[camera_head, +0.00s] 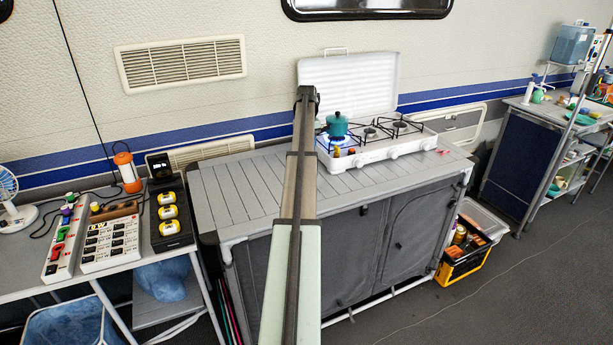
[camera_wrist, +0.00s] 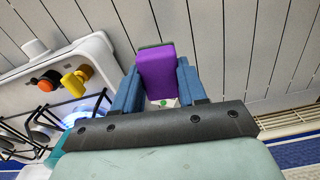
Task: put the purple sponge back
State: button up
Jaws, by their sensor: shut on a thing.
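In the wrist view the purple sponge (camera_wrist: 156,72) stands between the two blue fingers of my gripper (camera_wrist: 157,68), which is shut on it. The sponge is held against the backdrop of the grey slatted counter top (camera_wrist: 225,45); its height above the slats is hard to judge. In the head view my arm runs up the middle over the same counter top (camera_head: 240,190) and hides the gripper and the sponge. No holder or other place for the sponge is clearly seen near the gripper.
The white stove (camera_head: 385,148) is beside the gripper, with a blue flame lit under a teal pot (camera_head: 337,124). A power strip table (camera_head: 75,278) stands left; a shelf unit (camera_head: 525,160) with washing things stands far right.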

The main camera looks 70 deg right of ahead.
jog(key=shift+w+d+n, duration=0.1)
jog(key=shift+d+n, duration=0.1)
jog(key=shift+n, duration=0.3)
jog(key=shift+f, duration=4.95)
jog(key=shift+f, duration=0.15)
jog(key=o, duration=1.2)
notch_tip(320, 180, up, 12)
jog(key=shift+r, duration=0.2)
